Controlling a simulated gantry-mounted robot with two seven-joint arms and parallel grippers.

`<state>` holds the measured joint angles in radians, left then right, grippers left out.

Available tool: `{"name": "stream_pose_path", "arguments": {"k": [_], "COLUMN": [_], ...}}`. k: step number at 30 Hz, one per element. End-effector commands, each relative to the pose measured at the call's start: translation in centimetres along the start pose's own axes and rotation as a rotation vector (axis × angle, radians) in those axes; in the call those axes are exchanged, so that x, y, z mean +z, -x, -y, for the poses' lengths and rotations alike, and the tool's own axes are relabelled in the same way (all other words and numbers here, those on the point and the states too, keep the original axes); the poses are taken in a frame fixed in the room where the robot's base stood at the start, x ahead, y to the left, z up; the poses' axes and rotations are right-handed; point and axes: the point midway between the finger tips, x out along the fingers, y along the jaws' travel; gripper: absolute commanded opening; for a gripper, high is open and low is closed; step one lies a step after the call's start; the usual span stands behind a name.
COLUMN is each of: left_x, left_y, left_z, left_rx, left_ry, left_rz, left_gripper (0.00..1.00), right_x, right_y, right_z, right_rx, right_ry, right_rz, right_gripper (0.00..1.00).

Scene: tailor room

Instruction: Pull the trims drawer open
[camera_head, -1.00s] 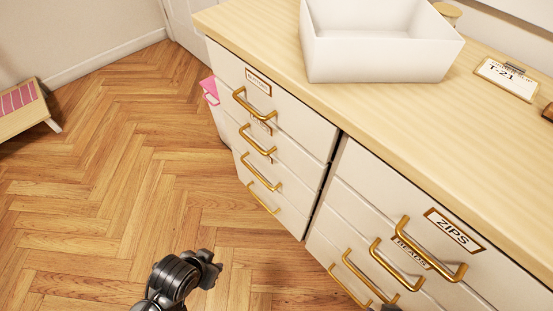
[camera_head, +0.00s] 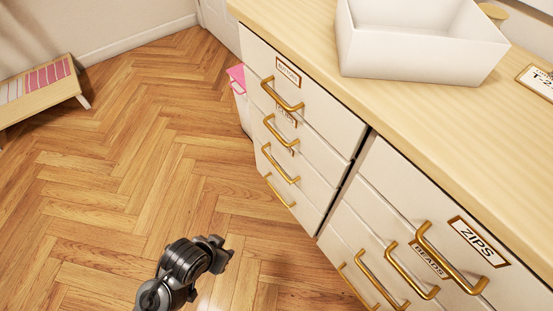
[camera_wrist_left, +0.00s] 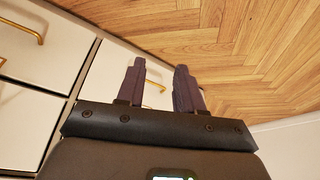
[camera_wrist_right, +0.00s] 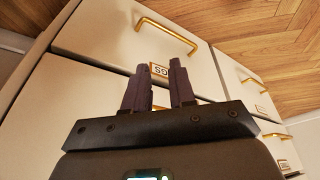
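The drawer cabinet (camera_head: 315,138) has two columns of cream drawers with brass handles. No label legibly reads TRIMS; several are hidden behind handles or too small. The readable labels are ZIPS (camera_head: 478,241) and BEADS (camera_head: 430,261), both in the right column. All drawers look shut in the head view. My left gripper (camera_wrist_left: 158,76) is open, with a drawer front and part of a brass handle (camera_wrist_left: 153,86) showing between its fingers. My right gripper (camera_wrist_right: 158,72) is open before a drawer front, with a partly hidden label between its fingers and a brass handle (camera_wrist_right: 166,36) beyond. Contact is unclear.
A white open box (camera_head: 420,50) stands on the wooden countertop (camera_head: 300,38). A pink-topped bin (camera_head: 238,85) stands beside the cabinet. A low bench (camera_head: 40,95) is at far left. The floor (camera_head: 120,180) before the drawers is clear except for my dark arm link (camera_head: 185,270).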

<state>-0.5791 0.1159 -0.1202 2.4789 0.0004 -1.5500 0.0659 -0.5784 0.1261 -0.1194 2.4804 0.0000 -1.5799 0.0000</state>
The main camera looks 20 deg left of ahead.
Motion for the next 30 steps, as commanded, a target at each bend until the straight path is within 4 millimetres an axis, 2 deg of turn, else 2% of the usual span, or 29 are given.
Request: {"name": "stream_pose_path", "arguments": {"k": [5,9,15,22,30], "left_x": [-3.7,-6.4,-9.0,-10.4,-10.6], "left_y": [-0.5,-3.4,-7.6,-10.0,-10.0], "left_z": [-0.6,-1.2,-1.7,-1.4,0.6], "left_rx": [0.035,0.116,0.325,0.649,1.059], "left_ry": [0.148,0.297,0.534,0.817,1.183], "left_rz": [-0.204,-0.383,-0.602,-0.778,-0.925], "left_gripper": [0.36,0.36,0.36,0.36,0.36], "right_x": [0.1,0.1,-0.2,-0.9,-2.2], "right_y": [-0.1,-0.1,0.8,2.9,6.9], "right_z": [0.0,0.0,0.1,0.1,0.0], "right_rx": [0.000,0.000,-0.003,-0.008,-0.009], "right_ry": [0.001,0.001,-0.002,-0.008,-0.009], "right_rz": [0.003,0.003,0.004,0.002,0.001], "right_gripper": [0.25,0.25,0.25,0.25,0.25]}}
